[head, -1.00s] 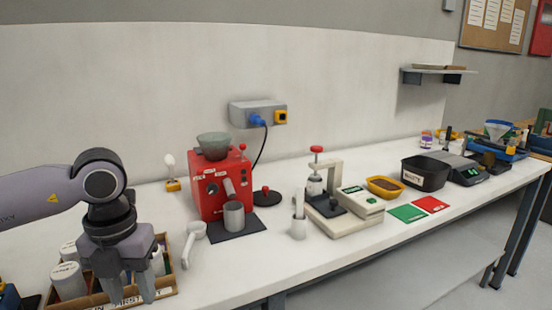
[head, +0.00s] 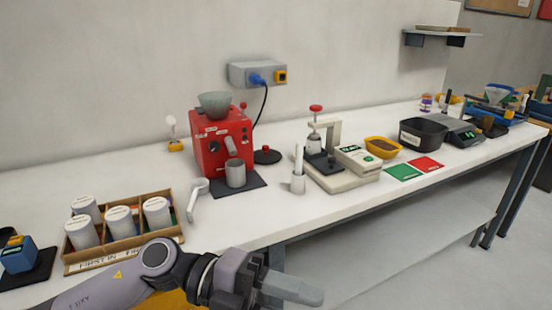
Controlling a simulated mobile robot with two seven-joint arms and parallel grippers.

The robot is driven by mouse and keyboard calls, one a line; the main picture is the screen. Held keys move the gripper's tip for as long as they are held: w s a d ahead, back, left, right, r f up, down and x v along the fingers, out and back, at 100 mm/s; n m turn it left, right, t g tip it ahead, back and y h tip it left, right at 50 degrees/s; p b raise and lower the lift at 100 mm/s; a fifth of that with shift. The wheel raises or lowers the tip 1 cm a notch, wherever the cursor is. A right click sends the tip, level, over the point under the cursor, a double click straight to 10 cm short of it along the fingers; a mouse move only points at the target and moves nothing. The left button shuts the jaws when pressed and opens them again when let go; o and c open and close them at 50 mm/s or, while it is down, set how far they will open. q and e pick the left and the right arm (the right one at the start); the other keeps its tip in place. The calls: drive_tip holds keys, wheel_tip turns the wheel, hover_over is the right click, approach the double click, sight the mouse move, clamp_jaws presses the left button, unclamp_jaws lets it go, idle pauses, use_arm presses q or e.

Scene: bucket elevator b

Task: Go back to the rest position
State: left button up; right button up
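My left arm comes in from the lower left, in front of the bench. Its gripper (head: 290,290) points to the right at the bottom of the head view, near the bench's front edge. The fingers appear close together in side view, and I cannot tell whether they are open or shut. Nothing is seen in them. My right gripper is not in view.
The white bench (head: 345,205) holds a wooden crate (head: 122,250) of several white-lidded jars, a red grinder (head: 222,150), a press stand (head: 335,178), a black bin (head: 425,138) and green (head: 404,173) and red cards (head: 427,164). Floor (head: 440,270) is free in front.

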use_arm(q)
drive_tip(key=w+a+f+n+t+y, duration=0.2)
drive_tip(key=w+a+f+n+t, duration=0.2)
drive_tip(key=n+t, duration=0.75)
drive_tip(key=w+a+f+n+t+y, duration=0.1)
drive_tip(key=w+a+f+n+t, duration=0.35)
drive_tip(key=n+t, duration=0.7)
drive_tip(key=s+a+f+n+g+y, duration=0.3)
drive_tip(key=s+a+f+n+y, duration=0.2)
drive_tip(key=f, duration=0.6)
drive_tip(key=s+a+f+n+g+y, duration=0.4)
drive_tip(key=s+a+f, duration=0.4)
drive_tip(key=f, duration=0.4)
drive_tip(key=shift+s+a+n+g+y, duration=0.3)
drive_tip(key=shift+a+n+y, duration=0.3)
drive_tip(key=shift+n+y, duration=0.35)
drive_tip(key=shift+w, duration=0.1)
drive_tip(key=shift+c, duration=0.6)
